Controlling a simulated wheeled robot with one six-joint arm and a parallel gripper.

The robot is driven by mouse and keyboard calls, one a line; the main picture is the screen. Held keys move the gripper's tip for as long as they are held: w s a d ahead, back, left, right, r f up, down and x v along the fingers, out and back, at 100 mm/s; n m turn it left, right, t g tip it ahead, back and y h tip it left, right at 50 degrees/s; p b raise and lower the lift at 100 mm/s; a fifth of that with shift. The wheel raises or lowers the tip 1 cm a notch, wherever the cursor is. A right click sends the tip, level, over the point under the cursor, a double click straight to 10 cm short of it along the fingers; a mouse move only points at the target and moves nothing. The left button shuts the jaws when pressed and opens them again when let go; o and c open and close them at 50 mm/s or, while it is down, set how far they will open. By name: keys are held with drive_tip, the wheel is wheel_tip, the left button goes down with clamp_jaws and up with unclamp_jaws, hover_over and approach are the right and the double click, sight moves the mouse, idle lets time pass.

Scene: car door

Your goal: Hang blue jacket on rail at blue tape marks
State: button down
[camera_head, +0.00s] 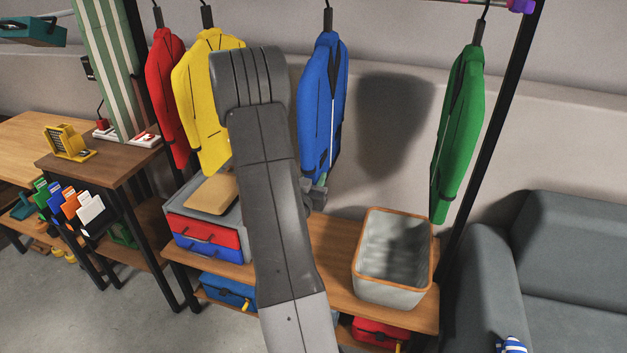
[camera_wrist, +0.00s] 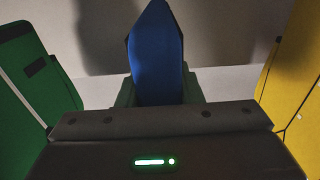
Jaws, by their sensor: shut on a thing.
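The blue jacket (camera_head: 323,95) hangs upright between the yellow and green jackets. Its black hanger (camera_head: 327,19) reaches the top edge of the head view, so I cannot tell whether its hook is on the rail. My gripper (camera_head: 318,188) is at the jacket's lower end, partly hidden behind my arm. In the wrist view the blue jacket (camera_wrist: 156,55) stands between the dark green fingers of my gripper (camera_wrist: 157,92), which is shut on it. The rail is almost wholly out of view above. The blue tape marks do not show.
A red jacket (camera_head: 168,95) and a yellow jacket (camera_head: 205,100) hang to the left; a green jacket (camera_head: 459,130) hangs to the right. Below are a wooden bench (camera_head: 335,262), a grey bin (camera_head: 392,285) and drawers (camera_head: 205,235). A grey sofa (camera_head: 570,250) stands right.

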drive_tip(key=c, duration=0.9)
unclamp_jaws()
drive_tip(key=shift+s, duration=0.1)
drive_tip(key=shift+s+a+f, duration=0.1)
drive_tip(key=shift+s+a, duration=0.1)
drive_tip(key=shift+s, duration=0.1)
drive_tip(key=b+v, duration=0.2)
drive_tip(key=v, duration=1.1)
drive_tip(key=shift+d, duration=0.1)
drive_tip(key=p+x, duration=0.2)
drive_tip(key=x, duration=1.2)
drive_tip(key=shift+s+r+p, duration=0.1)
drive_tip(key=shift+r+p, duration=0.3)
drive_tip(key=shift+p, duration=0.2)
drive_tip(key=shift+f, duration=0.15)
